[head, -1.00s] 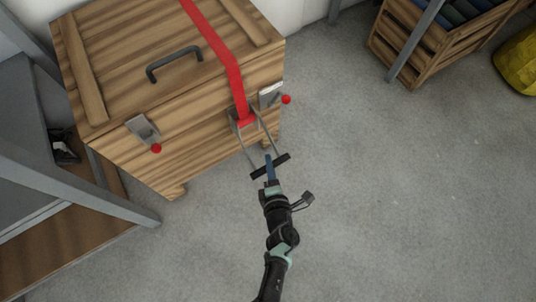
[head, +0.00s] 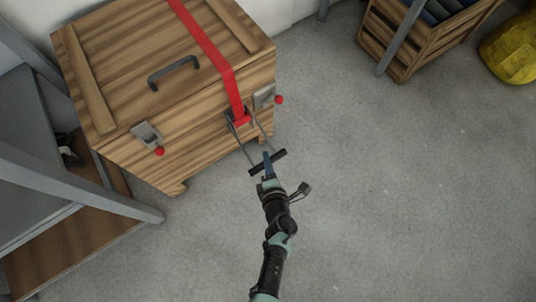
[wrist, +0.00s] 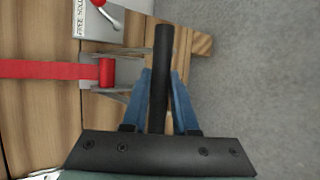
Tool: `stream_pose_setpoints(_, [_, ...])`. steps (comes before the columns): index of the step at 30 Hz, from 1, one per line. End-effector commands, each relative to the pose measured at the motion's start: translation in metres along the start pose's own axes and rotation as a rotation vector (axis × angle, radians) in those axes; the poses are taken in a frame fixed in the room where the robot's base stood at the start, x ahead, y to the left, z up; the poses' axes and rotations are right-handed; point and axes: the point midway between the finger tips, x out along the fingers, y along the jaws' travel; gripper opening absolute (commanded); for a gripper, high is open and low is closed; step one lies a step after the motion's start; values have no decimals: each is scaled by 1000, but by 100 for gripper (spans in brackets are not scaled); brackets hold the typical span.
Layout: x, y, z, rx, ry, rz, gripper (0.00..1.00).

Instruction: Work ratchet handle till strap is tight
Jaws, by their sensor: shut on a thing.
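A red strap (head: 211,42) runs over the lid of a wooden crate (head: 110,75) and down its front to a metal ratchet (head: 239,117). In the wrist view the strap (wrist: 40,69) enters the ratchet's red-wrapped spool (wrist: 106,71). The ratchet's handle sticks out from the crate front and ends in a black crossbar (head: 259,164). The crossbar also shows in the wrist view (wrist: 163,50). My gripper (head: 267,160) is shut on the crossbar, with its blue fingers (wrist: 160,98) on either side of it. I cannot tell how tight the strap is.
The crate has a dark lid handle (head: 174,71) and two latches with red knobs, at left (head: 146,134) and right (head: 264,97). A grey-framed bench (head: 70,180) stands at left. A slatted crate (head: 407,45) and yellow sack (head: 512,50) are at upper right. The floor at right is clear.

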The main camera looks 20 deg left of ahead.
Motion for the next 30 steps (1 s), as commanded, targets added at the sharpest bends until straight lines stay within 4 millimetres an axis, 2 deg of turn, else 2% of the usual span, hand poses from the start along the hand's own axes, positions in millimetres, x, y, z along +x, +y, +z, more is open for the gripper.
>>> stream_pose_setpoints(3, [0, 2, 0, 1, 1, 4, 0])
stream_pose_setpoints(4, [0, 2, 0, 1, 1, 5, 32])
stream_pose_setpoints(8, [0, 2, 0, 1, 1, 4, 56])
stream_pose_setpoints(16, [0, 2, 0, 0, 1, 3, 57])
stream_pose_setpoints(20, [-10, 2, 0, 0, 1, 2, 57])
stream_pose_setpoints(23, [-27, 4, 0, 1, 1, 0, 57])
stream_pose_setpoints(30, [-81, 4, 0, 0, 1, -1, 57])
